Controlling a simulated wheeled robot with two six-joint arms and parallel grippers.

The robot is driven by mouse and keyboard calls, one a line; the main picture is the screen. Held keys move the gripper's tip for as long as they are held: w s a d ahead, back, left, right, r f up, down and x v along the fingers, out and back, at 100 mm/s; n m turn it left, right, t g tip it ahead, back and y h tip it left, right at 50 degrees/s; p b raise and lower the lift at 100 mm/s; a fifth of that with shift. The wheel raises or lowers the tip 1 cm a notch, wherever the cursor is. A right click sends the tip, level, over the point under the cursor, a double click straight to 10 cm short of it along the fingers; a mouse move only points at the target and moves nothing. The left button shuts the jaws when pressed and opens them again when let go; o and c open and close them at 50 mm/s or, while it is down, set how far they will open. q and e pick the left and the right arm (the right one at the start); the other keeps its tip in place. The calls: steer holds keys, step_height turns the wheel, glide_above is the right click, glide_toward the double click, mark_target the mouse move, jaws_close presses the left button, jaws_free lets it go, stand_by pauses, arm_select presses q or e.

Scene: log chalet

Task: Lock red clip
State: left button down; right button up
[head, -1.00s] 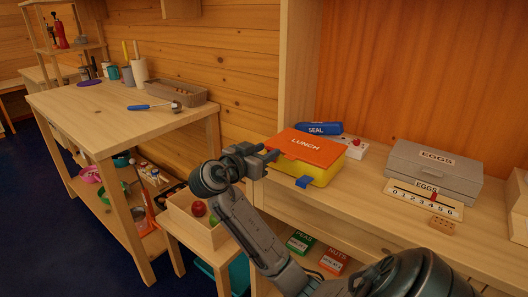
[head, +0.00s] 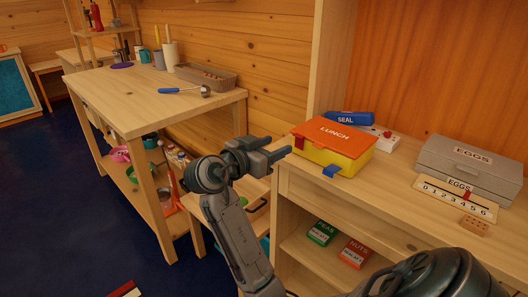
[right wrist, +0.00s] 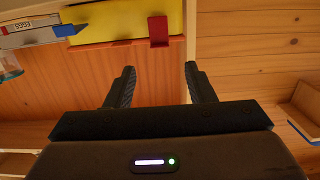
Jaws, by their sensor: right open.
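The lunch box has an orange lid marked LUNCH (head: 334,133) and a yellow base (head: 325,157). It stands on the wooden counter, its lid down. A red clip (head: 299,142) is on its left side and a blue clip (head: 331,171) on its front. In the right wrist view the red clip (right wrist: 158,31) sticks out from the yellow box, beyond the fingertips. The blue clip (right wrist: 69,30) shows farther left there. My right gripper (head: 278,147) is open and empty, left of the box and apart from it. Its two fingers (right wrist: 158,72) frame empty space. My left gripper is not seen.
A blue SEAL item (head: 349,118) and a white block (head: 380,137) lie behind the box. A grey EGGS case (head: 470,165) and a number strip (head: 455,197) are to the right. Boxes marked PEAS (head: 321,233) and NUTS (head: 355,253) sit on the shelf below.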

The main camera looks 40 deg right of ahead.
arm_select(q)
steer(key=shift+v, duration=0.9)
arm_select(e)
steer(key=shift+s+a+r, duration=0.1)
steer(key=shift+a+r, duration=0.05)
steer(key=shift+a, duration=1.45)
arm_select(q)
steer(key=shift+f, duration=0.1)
